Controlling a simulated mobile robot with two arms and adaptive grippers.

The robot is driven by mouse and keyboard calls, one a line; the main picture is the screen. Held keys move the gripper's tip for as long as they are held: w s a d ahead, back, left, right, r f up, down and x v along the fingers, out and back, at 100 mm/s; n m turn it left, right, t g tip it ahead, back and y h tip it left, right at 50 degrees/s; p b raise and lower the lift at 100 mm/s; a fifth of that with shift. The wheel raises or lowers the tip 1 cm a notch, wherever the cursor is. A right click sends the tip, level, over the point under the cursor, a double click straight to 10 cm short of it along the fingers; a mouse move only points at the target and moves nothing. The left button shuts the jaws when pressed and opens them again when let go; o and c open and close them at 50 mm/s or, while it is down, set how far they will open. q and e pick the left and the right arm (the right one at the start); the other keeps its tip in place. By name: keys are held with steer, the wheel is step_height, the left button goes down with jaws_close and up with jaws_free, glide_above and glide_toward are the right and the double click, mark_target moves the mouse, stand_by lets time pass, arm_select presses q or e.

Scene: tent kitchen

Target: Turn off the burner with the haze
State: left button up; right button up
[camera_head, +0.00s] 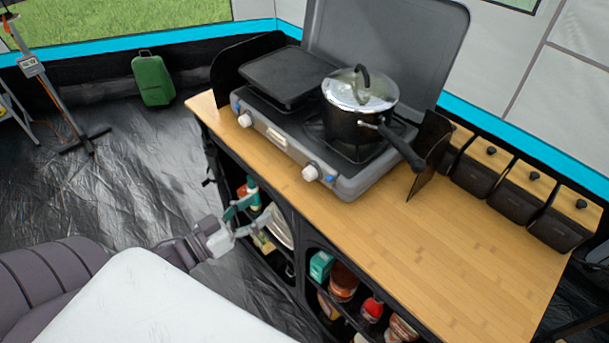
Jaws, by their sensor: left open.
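A grey two-burner camping stove (345,187) stands on the wooden counter with its lid raised. A black griddle plate (285,75) covers the left burner. A black pot (345,125) with a glass lid (361,88) sits on the right burner, its handle pointing to the front right. The stove front has a left knob (245,120) and a right knob (311,173). I cannot make out any haze clearly over either burner. My left gripper (252,210) is open and empty, in front of the cabinet, below and left of the right knob. My right gripper is not in view.
The wooden counter (470,245) is clear right of the stove. Black windscreen panels (430,155) flank the stove. Several dark canisters (515,195) line the back right edge. Open shelves below hold jars and boxes. A green case (152,80) stands on the floor at the back.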

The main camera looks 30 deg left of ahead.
mark_target(306, 177)
arm_select(q)
steer(key=x, duration=0.4)
steer(key=p+x, duration=0.1)
steer(key=x, duration=0.4)
steer(key=r+x, duration=0.1)
steer(key=x, duration=0.4)
steer(key=shift+d+p, duration=0.25)
steer(key=shift+p, duration=0.1)
jaws_close()
